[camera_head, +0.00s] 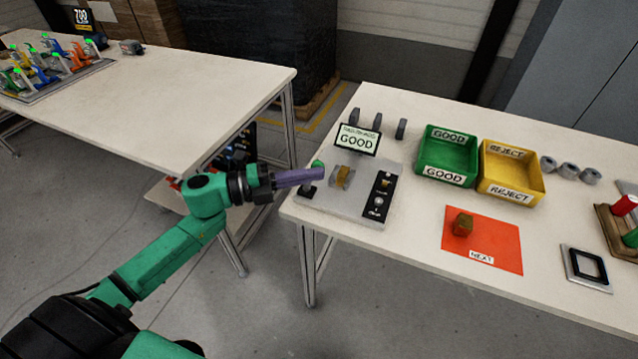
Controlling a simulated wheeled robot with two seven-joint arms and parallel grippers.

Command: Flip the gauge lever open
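The grey gauge (345,205) stands at the near left corner of the right table. A small display (357,140) reading GOOD stands at its back. A brass-coloured part (343,174) sits in the gauge's grey holder. The gauge lever shows as a green knob (317,163) above a dark base (308,190) at the gauge's left end. My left gripper (320,174) has purple fingers, which reach in from the left across the lever between knob and base. They hide the lever's middle; contact and finger gap cannot be made out. My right gripper is out of view.
A green GOOD bin (447,176) and a yellow REJECT bin (530,197) stand right of the gauge. A brass-coloured part (463,224) stands on the orange NEXT mat (497,240). Several grey cylinders line the back. A floor gap separates the left table (190,100).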

